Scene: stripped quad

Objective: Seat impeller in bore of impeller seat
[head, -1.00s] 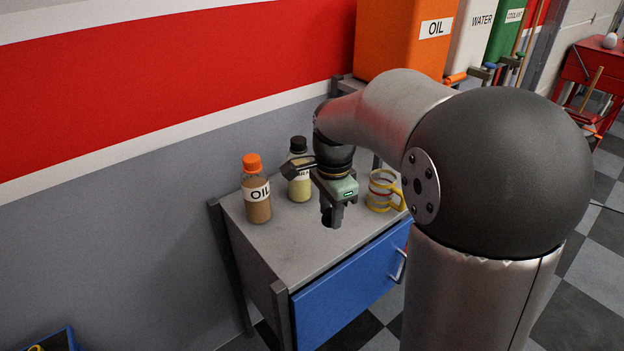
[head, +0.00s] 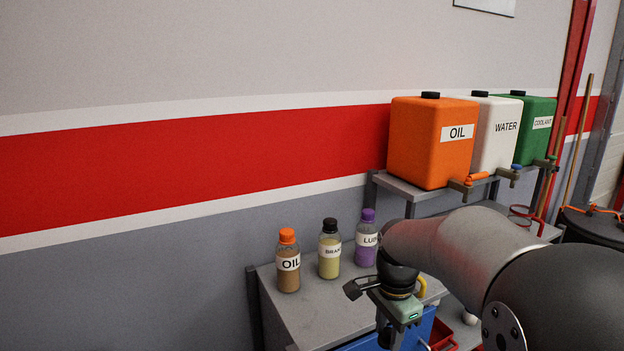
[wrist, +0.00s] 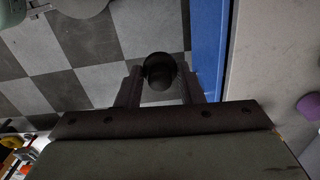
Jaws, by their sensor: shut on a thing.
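My gripper (head: 388,338) is at the bottom of the head view, by the front edge of the grey cabinet top. In the wrist view its two fingers (wrist: 160,88) are shut on a dark, round, cup-like part, which I take to be the impeller (wrist: 160,70). The checkered floor shows behind it. In the head view the held part is too dark and cut off to make out. I cannot make out the impeller seat or its bore in either current view.
The cabinet top (head: 312,305) carries an orange-capped oil bottle (head: 288,262), a black-capped bottle (head: 329,252) and a purple-capped bottle (head: 366,240). The blue cabinet front (wrist: 208,45) runs close beside the fingers. Orange (head: 432,142), white and green tanks stand on a shelf behind.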

